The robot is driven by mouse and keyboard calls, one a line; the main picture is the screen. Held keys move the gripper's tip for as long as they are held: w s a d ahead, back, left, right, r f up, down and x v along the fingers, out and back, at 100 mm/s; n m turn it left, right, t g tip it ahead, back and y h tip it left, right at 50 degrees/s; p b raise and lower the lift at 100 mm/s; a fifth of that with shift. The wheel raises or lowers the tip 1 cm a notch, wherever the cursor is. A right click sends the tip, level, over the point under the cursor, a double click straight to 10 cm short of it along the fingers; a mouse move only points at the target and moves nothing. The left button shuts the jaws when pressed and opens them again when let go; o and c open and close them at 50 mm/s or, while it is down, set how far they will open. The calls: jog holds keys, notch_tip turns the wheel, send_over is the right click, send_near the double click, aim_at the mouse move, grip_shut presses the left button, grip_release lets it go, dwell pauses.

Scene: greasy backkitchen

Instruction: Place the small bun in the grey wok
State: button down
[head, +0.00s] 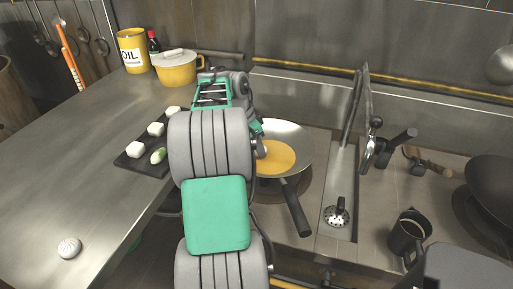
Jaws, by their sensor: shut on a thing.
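A small white pleated bun (69,249) sits on the steel counter at the lower left. The grey wok (298,134), with a dark handle and a flat orange-yellow layer inside, stands on the stove at the centre. My arm reaches forward between the counter and the stove, and its wrist overlaps the wok's left side. Only part of my gripper (260,143) shows, at that left side of the wok. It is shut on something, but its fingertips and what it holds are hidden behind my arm. I cannot tell its height above the wok.
A dark tray (133,162) with several white pieces, one partly green, lies on the counter left of my arm. A yellow pot (177,70), an oil tin (132,50) and a dark bottle stand behind. A dark wok (493,193) and a black jug (405,238) are at right.

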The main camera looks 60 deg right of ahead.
jog(key=shift+f, duration=0.25)
jog(key=c, duration=0.8)
grip_release()
jog(key=shift+r, duration=0.1)
jog(key=shift+r, duration=0.35)
jog(key=p+v, duration=0.3)
jog(key=v, duration=0.8)
jog(key=shift+w+a+r, duration=0.1)
jog(key=shift+a+r, duration=0.1)
jog(key=shift+r, duration=0.15)
